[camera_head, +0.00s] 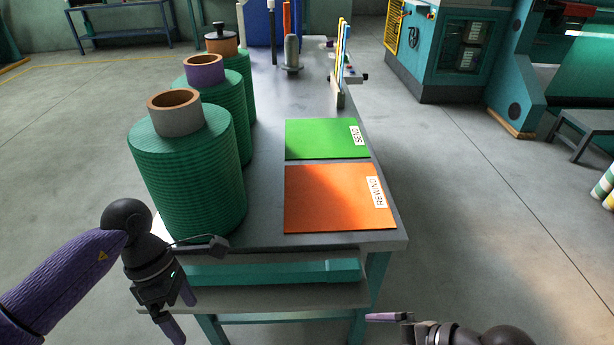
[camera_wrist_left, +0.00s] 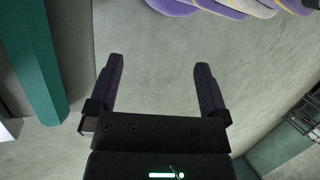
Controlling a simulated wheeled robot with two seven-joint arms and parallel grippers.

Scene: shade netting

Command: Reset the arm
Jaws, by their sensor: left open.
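My left gripper (camera_head: 183,315) is in the head view at the lower left, in front of the table's near left corner. It is open, and its two fingers also show wide apart in the left wrist view (camera_wrist_left: 159,68), with only bare floor between them. My right gripper (camera_head: 386,317) shows partly at the bottom edge of the head view, low and in front of the table. One purple finger points left; whether it is open cannot be made out. I see nothing held by the left gripper.
The table (camera_head: 392,238) carries several green netting rolls, the nearest one (camera_head: 190,175) close to my left gripper. An orange REWIND mat (camera_head: 325,200) and a green SEND mat (camera_head: 315,138) lie flat and empty. A lower shelf (camera_head: 270,297) juts out near my left gripper.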

